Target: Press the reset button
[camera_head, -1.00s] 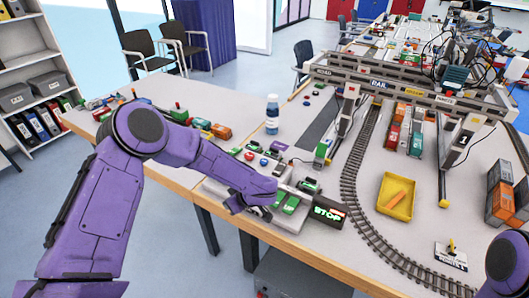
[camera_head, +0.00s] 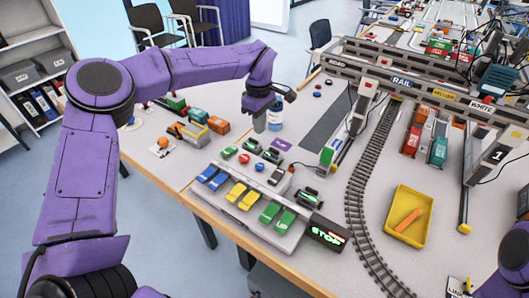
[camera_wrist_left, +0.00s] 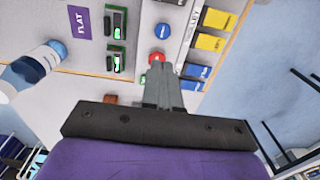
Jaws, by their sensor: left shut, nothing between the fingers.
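The control panel (camera_head: 262,205) on the near table carries a green button (camera_head: 230,152), a red button (camera_head: 244,158) and a blue button (camera_head: 264,161); I cannot read which is the reset. My left gripper (camera_head: 260,124) is shut and empty, pointing down behind these buttons, apart from them. In the left wrist view the shut fingers (camera_wrist_left: 160,72) appear just below the red button (camera_wrist_left: 156,57), with the blue button (camera_wrist_left: 162,30) beyond; the fingers may hide the green one. My right gripper is out of view.
Blue, yellow and green levers (camera_head: 240,194) and a lit STOP display (camera_head: 327,234) lie nearer the table edge. A bottle (camera_head: 275,114) stands close beside the left gripper. The gantry crane (camera_head: 400,85), rail track (camera_head: 357,185) and yellow tray (camera_head: 408,216) are to the right.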

